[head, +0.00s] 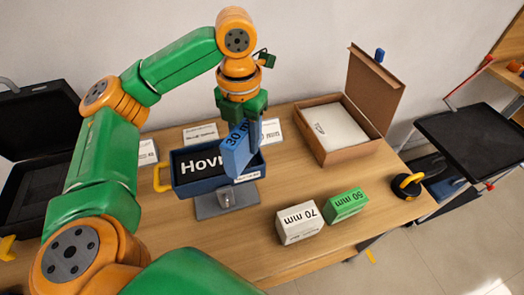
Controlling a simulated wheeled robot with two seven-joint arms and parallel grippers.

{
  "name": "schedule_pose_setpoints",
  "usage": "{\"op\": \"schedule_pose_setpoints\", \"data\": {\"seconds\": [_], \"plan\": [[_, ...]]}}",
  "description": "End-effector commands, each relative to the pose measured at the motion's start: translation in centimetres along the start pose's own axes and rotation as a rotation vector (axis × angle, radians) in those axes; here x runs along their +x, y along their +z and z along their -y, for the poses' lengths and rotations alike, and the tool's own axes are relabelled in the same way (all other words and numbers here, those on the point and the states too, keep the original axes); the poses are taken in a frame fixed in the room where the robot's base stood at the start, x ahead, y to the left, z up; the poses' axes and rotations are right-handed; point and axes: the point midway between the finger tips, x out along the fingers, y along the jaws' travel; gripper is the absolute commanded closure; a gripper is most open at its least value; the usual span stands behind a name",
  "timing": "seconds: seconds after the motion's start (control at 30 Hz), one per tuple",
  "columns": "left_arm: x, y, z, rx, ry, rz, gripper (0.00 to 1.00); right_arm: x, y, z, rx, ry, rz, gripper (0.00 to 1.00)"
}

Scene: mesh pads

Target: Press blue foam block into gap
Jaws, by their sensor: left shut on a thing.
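The block is tilted and held at the right part of a dark blue tray (219,186) with a yellow handle. A black piece with white "Hov" lettering (198,164) lies in the tray, partly covered by the block. I cannot tell how deep the block sits or whether it touches the tray. The gap itself is hidden. My right gripper is not in view.
A white "70 mm" block (299,224) and a green "50 mm" block (346,205) stand on the table (262,249) at the front right. An open cardboard box (368,148) is behind them. White label cards (201,134) stand behind the tray. A black-and-yellow item (407,186) is at the right edge.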

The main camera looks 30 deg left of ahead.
Motion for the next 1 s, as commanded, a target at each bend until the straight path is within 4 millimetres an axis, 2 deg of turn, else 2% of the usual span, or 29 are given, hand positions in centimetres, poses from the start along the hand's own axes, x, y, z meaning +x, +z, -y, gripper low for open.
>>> {"op": "schedule_pose_setpoints", "data": {"seconds": [0.03, 0.13, 0.33, 0.43, 0.53, 1.0], "plan": [[0.0, 1.4, -0.2, -0.005, 0.005, -0.005, 1.00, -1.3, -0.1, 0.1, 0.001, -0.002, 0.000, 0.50], [2.9, 3.4, -0.3, -0.003, 0.004, -0.005, 1.00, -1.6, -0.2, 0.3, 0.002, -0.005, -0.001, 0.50], [5.9, 5.8, -0.5, -0.002, 0.004, -0.001, 1.00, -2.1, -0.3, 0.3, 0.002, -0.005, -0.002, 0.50], [7.7, 5.9, -0.6, 0.001, 0.007, -0.002, 1.00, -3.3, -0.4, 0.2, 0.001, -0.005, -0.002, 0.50], [9.0, 5.9, -0.6, 0.002, 0.005, 0.000, 1.00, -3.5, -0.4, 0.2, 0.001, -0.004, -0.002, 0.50], [10.0, 5.9, -0.5, 0.001, 0.004, 0.002, 1.00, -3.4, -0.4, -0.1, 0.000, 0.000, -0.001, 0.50]]}}
